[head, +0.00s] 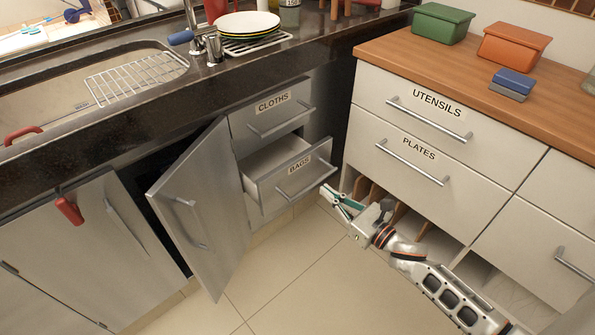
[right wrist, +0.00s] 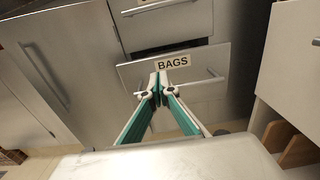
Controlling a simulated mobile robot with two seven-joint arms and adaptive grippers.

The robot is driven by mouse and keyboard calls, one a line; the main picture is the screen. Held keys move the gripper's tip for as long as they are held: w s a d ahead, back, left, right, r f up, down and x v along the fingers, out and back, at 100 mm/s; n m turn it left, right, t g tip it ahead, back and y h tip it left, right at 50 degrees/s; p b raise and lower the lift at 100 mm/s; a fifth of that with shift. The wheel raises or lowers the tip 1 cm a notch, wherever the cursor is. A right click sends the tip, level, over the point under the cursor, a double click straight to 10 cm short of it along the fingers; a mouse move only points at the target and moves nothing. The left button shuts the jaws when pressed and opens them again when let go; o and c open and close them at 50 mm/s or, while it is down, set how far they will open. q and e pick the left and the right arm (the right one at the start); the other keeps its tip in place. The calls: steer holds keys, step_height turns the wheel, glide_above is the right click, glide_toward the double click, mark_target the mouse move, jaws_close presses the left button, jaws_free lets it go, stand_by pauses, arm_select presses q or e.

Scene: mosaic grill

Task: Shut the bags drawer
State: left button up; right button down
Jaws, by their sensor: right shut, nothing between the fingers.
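The bags drawer (head: 291,176) stands partly pulled out below the cloths drawer, with its grey front, BAGS label and bar handle facing the room. In the right wrist view the bags drawer (right wrist: 204,65) is straight ahead, behind my fingertips. My right gripper (head: 328,196) is just right of the drawer front in the head view. It is shut and empty, and its closed fingertips (right wrist: 158,84) overlap the area just below the label in the right wrist view. I cannot tell whether they touch the front. My left gripper is not in view.
A cabinet door (head: 200,210) hangs open to the left of the drawer. The cloths drawer (head: 272,110) above is shut. The utensils and plates drawer unit (head: 430,125) stands at the right, with an open shelf below. Tiled floor (head: 305,265) in front is clear.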

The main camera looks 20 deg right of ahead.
steer(key=b, duration=0.1)
glide_toward(292, 164)
steer(key=x, duration=0.5)
steer(key=shift+f, duration=0.2)
steer(key=shift+w+a, duration=0.25)
steer(key=shift+w, duration=0.4)
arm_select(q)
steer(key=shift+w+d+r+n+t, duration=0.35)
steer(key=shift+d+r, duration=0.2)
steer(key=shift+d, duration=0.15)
arm_select(e)
steer(key=shift+w+a+r, duration=0.1)
steer(key=shift+w, duration=0.15)
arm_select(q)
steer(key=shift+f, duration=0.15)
